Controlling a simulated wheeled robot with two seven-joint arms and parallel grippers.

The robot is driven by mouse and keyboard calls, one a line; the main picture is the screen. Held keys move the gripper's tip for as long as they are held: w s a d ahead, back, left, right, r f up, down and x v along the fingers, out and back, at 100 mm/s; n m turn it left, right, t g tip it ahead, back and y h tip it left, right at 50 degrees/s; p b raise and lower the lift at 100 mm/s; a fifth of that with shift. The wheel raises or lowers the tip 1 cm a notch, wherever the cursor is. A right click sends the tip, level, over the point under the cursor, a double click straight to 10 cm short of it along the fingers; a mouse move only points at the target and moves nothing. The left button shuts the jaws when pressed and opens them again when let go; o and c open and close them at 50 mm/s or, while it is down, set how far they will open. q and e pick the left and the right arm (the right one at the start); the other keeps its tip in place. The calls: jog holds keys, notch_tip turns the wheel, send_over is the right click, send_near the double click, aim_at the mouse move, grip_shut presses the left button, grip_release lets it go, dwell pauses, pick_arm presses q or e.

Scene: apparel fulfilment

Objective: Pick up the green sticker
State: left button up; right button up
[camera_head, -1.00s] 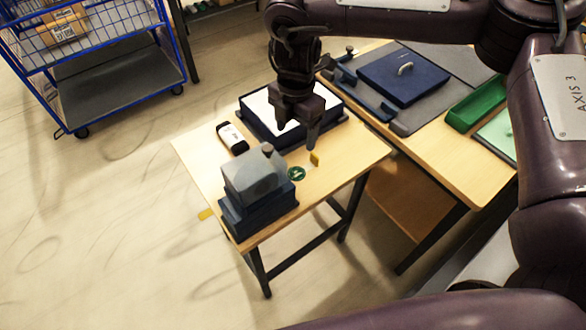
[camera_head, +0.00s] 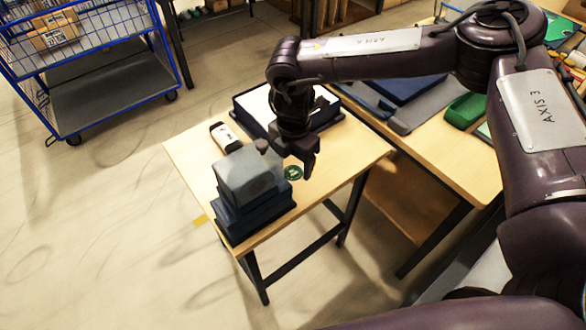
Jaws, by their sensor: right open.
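The green sticker (camera_head: 292,173) is a small round green patch with a pale mark. It lies flat on the small wooden table, just right of the grey device. My right gripper (camera_head: 298,162) points down beside and slightly above the sticker, close to it. Its jaws are open, with nothing visible between them. One finger shows at the sticker's right edge; whether it touches is not clear. My left gripper is not in view.
A grey device (camera_head: 248,178) stands on dark blue boxes (camera_head: 256,218) at the table's front. A black-and-white object (camera_head: 226,138) and a dark tray (camera_head: 328,113) lie behind. A larger table (camera_head: 440,162) adjoins at right. A blue wire cart (camera_head: 105,98) stands at far left.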

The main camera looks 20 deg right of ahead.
jog(key=shift+f, duration=0.7)
jog(key=shift+f, duration=0.2)
jog(key=shift+c, duration=0.2)
jog(key=c, duration=0.7)
